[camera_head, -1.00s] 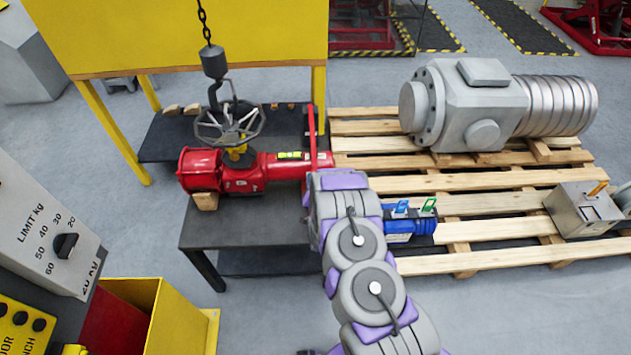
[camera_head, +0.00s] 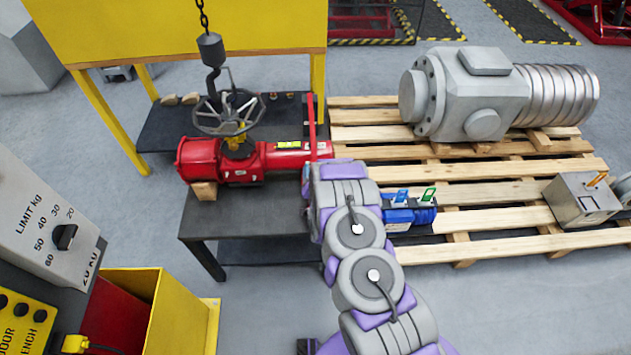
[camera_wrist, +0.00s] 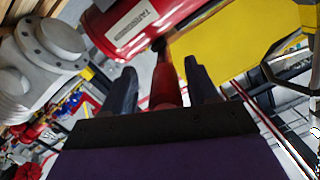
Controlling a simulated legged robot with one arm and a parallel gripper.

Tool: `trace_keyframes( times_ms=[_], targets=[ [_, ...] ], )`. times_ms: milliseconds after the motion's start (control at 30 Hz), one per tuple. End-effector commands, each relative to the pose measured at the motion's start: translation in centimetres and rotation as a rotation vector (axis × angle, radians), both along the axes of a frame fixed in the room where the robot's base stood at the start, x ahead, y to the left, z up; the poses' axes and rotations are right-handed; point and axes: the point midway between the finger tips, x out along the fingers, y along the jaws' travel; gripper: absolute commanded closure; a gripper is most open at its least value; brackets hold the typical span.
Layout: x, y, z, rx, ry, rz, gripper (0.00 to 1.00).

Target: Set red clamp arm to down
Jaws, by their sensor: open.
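The red valve actuator (camera_head: 255,160) lies on the dark bench in the head view. The red clamp arm (camera_head: 312,125) is a thin bar standing upright at its right end. In the wrist view, a red bar (camera_wrist: 166,82), which looks like the clamp arm, runs between my two dark fingers, with the labelled red actuator body (camera_wrist: 130,22) beyond. My gripper (camera_wrist: 161,80) is open around the bar, with space visible beside it. In the head view, my arm hides most of the gripper and the bar's lower end.
A chain hook (camera_head: 211,55) hangs over the handwheel (camera_head: 229,112) on the actuator. A wooden pallet (camera_head: 470,250) at the right carries a large grey actuator (camera_head: 470,95), a blue unit (camera_head: 400,217) and a grey box (camera_head: 580,200). A yellow bin (camera_head: 175,320) stands at the front left.

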Motion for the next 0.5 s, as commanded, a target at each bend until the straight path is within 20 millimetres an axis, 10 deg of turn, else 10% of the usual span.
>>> trace_keyframes(
  times_ms=[500],
  targets=[
    [-7.2,-0.3,0.7,-0.002,0.003,0.0,0.41]
  ],
)
